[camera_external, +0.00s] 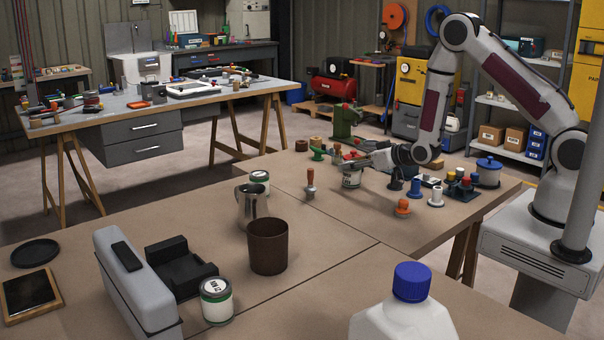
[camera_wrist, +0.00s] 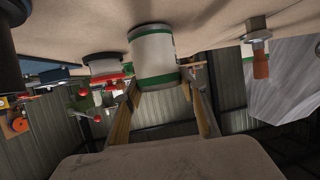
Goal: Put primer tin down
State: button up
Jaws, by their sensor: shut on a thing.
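A white tin with green bands (camera_external: 351,180) is between the fingers of my gripper (camera_external: 366,162) on the far part of the workbench. In the wrist view the same tin (camera_wrist: 153,58) fills the space ahead of the two fingers (camera_wrist: 162,88), and the bench surface appears along the top of that picture. My gripper is shut on the tin. The tin looks upright and very close to the bench; I cannot tell whether it touches. Its label is too small to read. Similar tins stand near the metal mug (camera_external: 260,178) and at the front (camera_external: 216,302).
A wooden-handled tool (camera_external: 310,184) stands left of the held tin. An orange-topped piece (camera_external: 402,208), a white spool (camera_external: 436,196) and a blue pot (camera_external: 487,172) stand to its right. A brown cup (camera_external: 268,246) is nearer. Bench in front of the tin is mostly clear.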

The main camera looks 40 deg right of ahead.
jog(key=shift+f, duration=0.1)
jog(key=o, duration=1.4)
jog(key=shift+c, duration=0.2)
jog(key=shift+s+r, duration=0.1)
jog(key=shift+r, duration=0.1)
jog(key=v, duration=0.7)
jog(key=shift+s+d+r, duration=0.1)
